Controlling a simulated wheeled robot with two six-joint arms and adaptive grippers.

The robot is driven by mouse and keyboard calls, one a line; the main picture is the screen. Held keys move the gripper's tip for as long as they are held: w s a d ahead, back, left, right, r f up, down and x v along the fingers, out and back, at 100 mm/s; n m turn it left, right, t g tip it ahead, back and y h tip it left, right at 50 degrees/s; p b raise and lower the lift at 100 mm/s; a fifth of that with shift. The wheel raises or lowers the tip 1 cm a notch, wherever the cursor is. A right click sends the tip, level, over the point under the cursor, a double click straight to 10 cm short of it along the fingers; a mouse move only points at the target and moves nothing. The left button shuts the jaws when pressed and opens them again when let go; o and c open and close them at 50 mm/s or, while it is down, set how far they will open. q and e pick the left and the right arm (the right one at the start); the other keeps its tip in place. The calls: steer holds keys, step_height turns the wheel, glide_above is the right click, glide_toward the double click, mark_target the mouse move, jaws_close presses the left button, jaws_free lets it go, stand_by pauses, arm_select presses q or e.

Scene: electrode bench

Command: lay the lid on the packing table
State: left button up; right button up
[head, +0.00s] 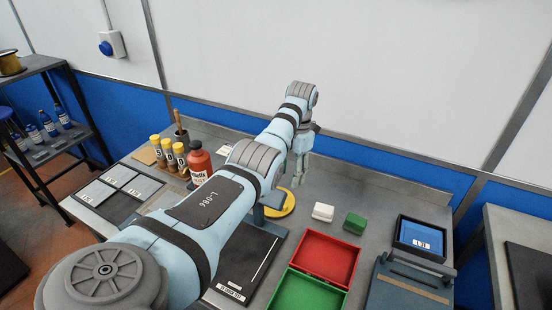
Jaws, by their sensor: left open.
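My left gripper (298,178) hangs open at the end of my left arm, over the back middle of the grey bench (355,185). Nothing shows between its fingers. A yellow round piece (283,204) lies below and left of it, partly hidden by the arm. A grey-blue flat piece with a bar handle (405,290) is at the front right; I cannot tell whether this is the lid. Another table (498,228) is at the far right, with a dark flat panel on it; I cannot tell if it is the packing table. My right gripper is out of view.
A red tray (327,258) and green tray (306,292) stand front centre. A white block (323,212) and green block (354,223) lie behind them. A black-framed blue tray (422,238) is right. A red bottle (199,163) and yellow-capped vials (168,152) stand left.

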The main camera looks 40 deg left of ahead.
mark_target(289, 204)
arm_select(q)
steer(key=f, duration=0.4)
steer(key=s+f+b, duration=0.1)
steer(key=f, duration=0.2)
steer(key=f+b, duration=0.1)
steer(key=f, duration=0.3)
steer(key=shift+s+a+f, duration=0.2)
steer(key=shift+a+f, duration=0.1)
steer(key=shift+f, duration=0.05)
steer(key=shift+w, duration=0.1)
steer(key=shift+c, duration=0.5)
steer(key=shift+r, duration=0.1)
jaws_close()
